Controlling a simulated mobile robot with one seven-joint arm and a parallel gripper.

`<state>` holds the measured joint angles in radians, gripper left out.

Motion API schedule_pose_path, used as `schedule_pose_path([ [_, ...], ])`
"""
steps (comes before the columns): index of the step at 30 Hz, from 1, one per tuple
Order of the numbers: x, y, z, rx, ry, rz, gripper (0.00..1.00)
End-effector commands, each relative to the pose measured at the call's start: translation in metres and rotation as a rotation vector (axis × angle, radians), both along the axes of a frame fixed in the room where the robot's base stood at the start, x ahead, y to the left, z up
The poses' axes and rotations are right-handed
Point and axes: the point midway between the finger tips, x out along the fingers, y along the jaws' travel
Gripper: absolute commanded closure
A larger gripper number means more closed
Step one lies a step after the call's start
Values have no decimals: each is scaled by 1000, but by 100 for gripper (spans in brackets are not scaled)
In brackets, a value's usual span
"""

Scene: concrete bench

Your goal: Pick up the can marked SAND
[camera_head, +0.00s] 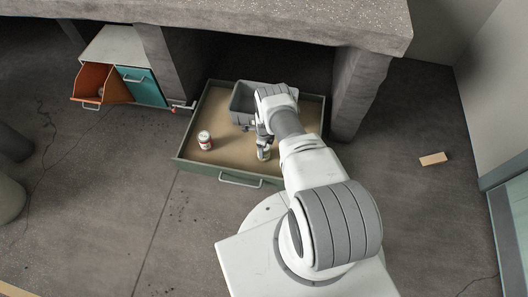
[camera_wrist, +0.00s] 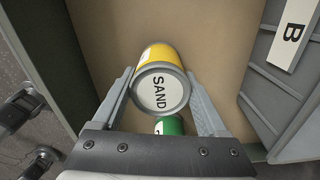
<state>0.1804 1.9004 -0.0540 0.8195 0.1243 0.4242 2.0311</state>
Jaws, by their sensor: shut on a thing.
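The can marked SAND (camera_wrist: 158,88) has a yellow side, a grey rim and a white lid with black letters. In the wrist view it stands between the two fingers of my gripper (camera_wrist: 160,108), which is shut on it. In the head view my gripper (camera_head: 263,143) points down into the open drawer, with a can (camera_head: 264,155) at its fingers. I cannot tell whether the can touches the drawer floor. A green can (camera_wrist: 170,126) shows just below the SAND can in the wrist view, partly hidden by it and my gripper.
The drawer (camera_head: 223,165) has a tan floor. A white and red can (camera_head: 205,140) stands at its left. A grey bin (camera_head: 240,103), with a label B (camera_wrist: 293,32), is at the back. The concrete bench (camera_head: 290,22) overhangs behind. A small wooden block (camera_head: 433,159) lies at the right.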

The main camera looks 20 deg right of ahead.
Motion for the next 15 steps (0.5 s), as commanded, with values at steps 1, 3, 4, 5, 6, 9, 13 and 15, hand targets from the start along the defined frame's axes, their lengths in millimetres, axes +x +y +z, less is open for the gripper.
schedule_pose_path([
  [1, 0, 0, 0, 0, 0, 0, 94],
  [3, 0, 0, 0, 0, 0, 0, 100],
  [4, 0, 0, 0, 0, 0, 0, 100],
  [5, 1, 0, 1, 0, -1, 0, 100],
  [6, 1, 0, 1, 0, -1, 0, 100],
  [9, 1, 0, 1, 0, -1, 0, 100],
  [13, 1, 0, 3, 0, -1, 0, 100],
  [15, 1, 0, 6, 0, -1, 0, 100],
])
